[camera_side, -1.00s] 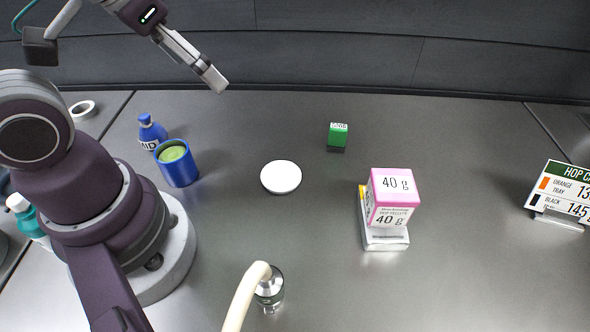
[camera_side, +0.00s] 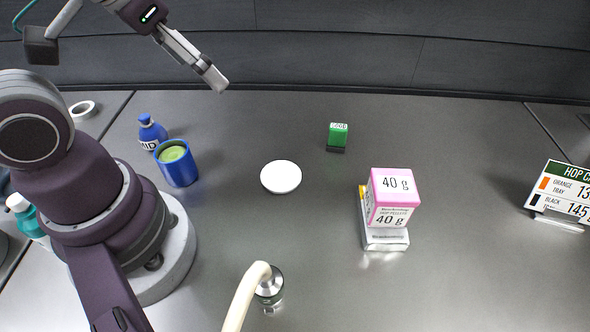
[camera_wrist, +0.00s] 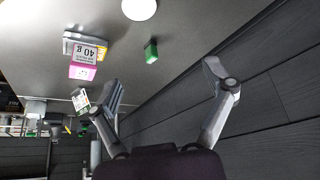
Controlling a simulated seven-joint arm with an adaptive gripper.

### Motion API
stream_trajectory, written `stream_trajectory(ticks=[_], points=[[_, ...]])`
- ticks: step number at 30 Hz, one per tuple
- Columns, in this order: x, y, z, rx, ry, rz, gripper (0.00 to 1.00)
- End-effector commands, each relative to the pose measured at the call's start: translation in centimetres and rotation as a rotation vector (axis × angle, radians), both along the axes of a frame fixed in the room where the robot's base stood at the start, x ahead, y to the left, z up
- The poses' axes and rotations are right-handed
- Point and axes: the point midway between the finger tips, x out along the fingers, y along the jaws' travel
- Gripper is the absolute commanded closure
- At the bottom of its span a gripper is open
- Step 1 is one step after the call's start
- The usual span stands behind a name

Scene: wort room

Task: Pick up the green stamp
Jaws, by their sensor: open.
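The green stamp (camera_side: 338,135) stands on the metal table toward the back, with a dark base at its bottom and a white label on top. It also shows in the wrist view (camera_wrist: 151,52), above the gap between the fingers. My gripper (camera_side: 218,82) is high at the upper left in the side view, well apart from the stamp and off to its left. In the wrist view my gripper (camera_wrist: 163,82) has its two fingers spread wide with nothing between them.
A white disc (camera_side: 281,177) lies mid-table. A blue cup (camera_side: 178,168) and blue bottle (camera_side: 151,131) stand left. A price sign (camera_side: 563,190) is far right. Table around the stamp is clear.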

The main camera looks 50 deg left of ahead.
Motion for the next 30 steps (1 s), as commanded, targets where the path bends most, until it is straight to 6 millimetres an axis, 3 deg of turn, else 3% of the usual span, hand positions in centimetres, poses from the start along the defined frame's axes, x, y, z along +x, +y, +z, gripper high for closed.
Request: stream_trajectory(ticks=[1,5,13,16,20,23,27,30], points=[[0.0,0.0,0.0,0.0,0.0,0.0,0.29],[0.0,0.0,0.0,0.0,0.0,0.0,0.46],[0.0,0.0,0.0,0.001,0.001,-0.002,0.46],[1.0,0.0,0.2,0.029,0.02,-0.043,0.46],[4.7,-0.4,0.2,0.107,0.083,-0.215,0.46],[8.5,-1.0,-1.0,0.144,0.129,-0.397,0.46],[13.5,-1.9,-4.4,0.13,0.155,-0.65,0.46],[16.2,-2.4,-7.2,0.094,0.141,-0.787,0.46]])
